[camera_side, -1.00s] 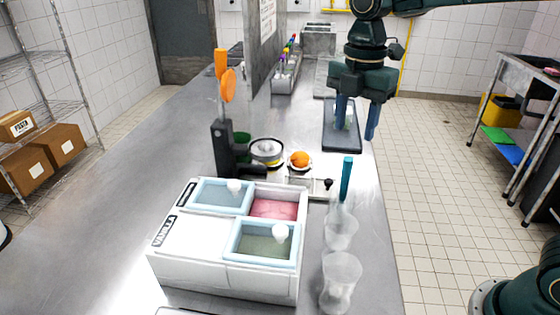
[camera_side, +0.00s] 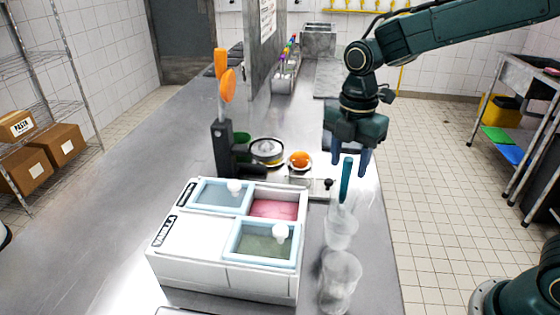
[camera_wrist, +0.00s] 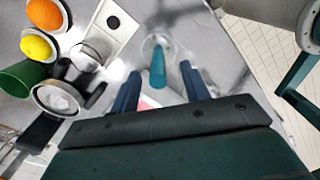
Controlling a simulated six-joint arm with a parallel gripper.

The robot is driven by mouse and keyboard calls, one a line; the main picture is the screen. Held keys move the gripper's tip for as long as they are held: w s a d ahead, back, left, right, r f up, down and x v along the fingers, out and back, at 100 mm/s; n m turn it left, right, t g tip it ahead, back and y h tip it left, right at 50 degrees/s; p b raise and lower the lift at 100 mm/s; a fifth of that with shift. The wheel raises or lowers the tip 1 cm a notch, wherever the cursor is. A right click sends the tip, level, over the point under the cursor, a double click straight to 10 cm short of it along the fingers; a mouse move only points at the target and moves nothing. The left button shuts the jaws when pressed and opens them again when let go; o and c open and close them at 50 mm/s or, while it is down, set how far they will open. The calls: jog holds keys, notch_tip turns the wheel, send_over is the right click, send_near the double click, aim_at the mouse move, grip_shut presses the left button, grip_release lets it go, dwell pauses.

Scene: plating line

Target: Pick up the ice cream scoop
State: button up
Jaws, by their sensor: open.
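The ice cream scoop shows as a teal handle (camera_side: 346,180) that stands nearly upright out of a clear container (camera_side: 341,229) to the right of the ice cream tub. Its head is hard to make out through the clear wall. In the wrist view the teal handle (camera_wrist: 158,68) points towards the camera, between and just beyond the two blue fingers. My gripper (camera_side: 350,160) is open and points down, with its fingertips around the level of the handle's top. It also shows in the wrist view (camera_wrist: 158,85), empty.
A white ice cream tub (camera_side: 165,265) with lidded compartments and an uncovered pink one stands left of the scoop. Another clear cup (camera_side: 340,275) stands in front. A juicer with orange parts (camera_side: 222,140), a round bowl (camera_side: 267,152) and an orange (camera_side: 300,159) are behind.

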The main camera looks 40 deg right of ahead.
aim_at(345, 178)
jog(key=shift+w+f, duration=0.1)
jog(key=shift+f, duration=2.45)
grip_shut()
